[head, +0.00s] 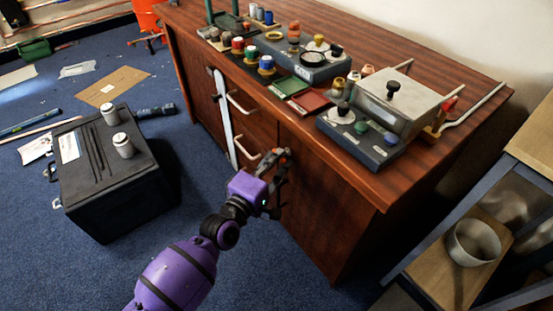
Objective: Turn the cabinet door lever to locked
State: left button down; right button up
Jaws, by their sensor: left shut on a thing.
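The wooden cabinet (335,205) stands along the right, with its doors facing left toward my arm. My left gripper (279,168), at the end of the purple arm, is at the cabinet front, just right of the lower pale handle. It is shut on the cabinet door lever, which is mostly hidden behind the fingers, so I cannot tell its angle. My right gripper is not in view.
Pale bar handles (240,103) stick out of the cabinet front. A black case (100,190) with two small canisters stands on the blue carpet at left. Instruments and jars crowd the cabinet top. A shelf with a bowl (473,243) stands at lower right.

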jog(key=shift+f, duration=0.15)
pick_arm(q)
jog(key=m+h+b, duration=0.3)
jog(key=m, duration=0.4)
jog(key=m+g+h+b, duration=0.1)
jog(key=m+h+b, duration=0.2)
jog(key=m, duration=0.4)
jog(key=m+g+h+b, duration=0.1)
jog(key=m+h+b, duration=0.2)
jog(key=m, duration=0.5)
jog(key=shift+w+a+f+b, duration=0.2)
jog(key=shift+w+f+b, duration=0.05)
jog(key=shift+f+b, duration=0.1)
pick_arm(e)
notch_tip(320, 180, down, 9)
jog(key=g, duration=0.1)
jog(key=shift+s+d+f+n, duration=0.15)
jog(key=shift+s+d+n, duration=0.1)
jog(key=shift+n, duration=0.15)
pick_arm(q)
jog(key=shift+m, duration=0.5)
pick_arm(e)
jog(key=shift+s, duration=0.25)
